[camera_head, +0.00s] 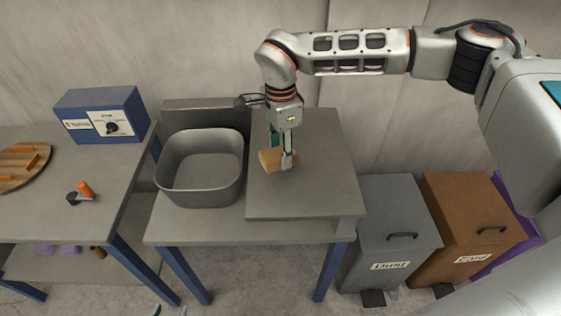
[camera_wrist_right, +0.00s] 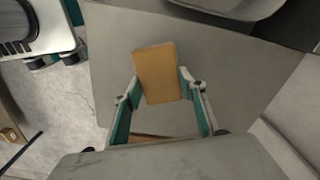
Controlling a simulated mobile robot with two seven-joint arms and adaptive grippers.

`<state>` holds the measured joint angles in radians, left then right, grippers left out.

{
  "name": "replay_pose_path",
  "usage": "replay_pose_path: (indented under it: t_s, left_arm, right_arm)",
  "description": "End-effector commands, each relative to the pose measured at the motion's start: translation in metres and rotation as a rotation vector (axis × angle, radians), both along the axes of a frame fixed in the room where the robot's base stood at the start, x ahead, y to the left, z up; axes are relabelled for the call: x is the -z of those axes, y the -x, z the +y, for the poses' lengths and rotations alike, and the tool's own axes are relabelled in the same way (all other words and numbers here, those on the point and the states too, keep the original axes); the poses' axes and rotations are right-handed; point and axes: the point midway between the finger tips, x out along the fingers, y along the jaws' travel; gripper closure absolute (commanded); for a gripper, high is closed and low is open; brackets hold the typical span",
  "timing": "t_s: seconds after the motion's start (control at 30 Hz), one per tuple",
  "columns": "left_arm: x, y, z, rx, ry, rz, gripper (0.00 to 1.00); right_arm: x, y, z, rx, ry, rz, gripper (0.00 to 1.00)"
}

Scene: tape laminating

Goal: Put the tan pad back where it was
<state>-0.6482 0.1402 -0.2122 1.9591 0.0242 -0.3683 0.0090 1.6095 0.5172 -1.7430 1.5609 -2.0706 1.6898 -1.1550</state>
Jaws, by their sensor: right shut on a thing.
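The tan pad (camera_head: 267,160) is a small block over the raised grey top at the right of the middle table. My right gripper (camera_head: 288,162) points down with its fingers at the pad. In the right wrist view the pad (camera_wrist_right: 157,73) sits between the fingertips (camera_wrist_right: 160,85), which are shut on its two sides. I cannot tell whether the pad touches the grey top (camera_head: 318,190) or hangs just above it. Of my left gripper, only small dark tips (camera_head: 158,311) seem to show at the bottom edge, too little to read.
A grey tub (camera_head: 200,180) stands left of the raised top. A blue control box (camera_head: 105,115), an orange-handled tool (camera_head: 83,190) and a round wooden board (camera_head: 20,168) are on the left table. Grey (camera_head: 390,225) and brown (camera_head: 460,215) bins stand at right. The raised top's front is bare.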

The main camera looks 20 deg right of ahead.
Motion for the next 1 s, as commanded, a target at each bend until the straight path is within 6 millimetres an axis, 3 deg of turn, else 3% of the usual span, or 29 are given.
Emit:
replay_pose_path:
  t_s: [0.33,0.67,0.7,0.77,1.0]
  left_arm:
    - [0.001,0.000,0.000,0.000,0.000,0.000,0.60]
    - [0.000,0.000,0.000,0.000,0.002,-0.003,0.60]
    - [0.000,-0.001,0.000,0.000,0.002,-0.004,0.60]
    - [-0.001,-0.001,0.000,0.000,0.002,-0.004,0.60]
    - [-0.001,-0.001,0.000,0.000,0.002,-0.004,0.60]
  right_arm:
    - [0.041,0.001,0.000,0.000,0.000,0.003,0.79]
    - [0.044,0.000,0.000,0.000,0.000,0.001,0.79]
    - [0.044,0.000,0.000,0.000,0.000,0.001,0.54]
    - [0.044,0.000,0.000,0.000,0.000,0.001,0.42]
    - [0.043,0.000,0.000,0.000,0.000,0.001,0.42]
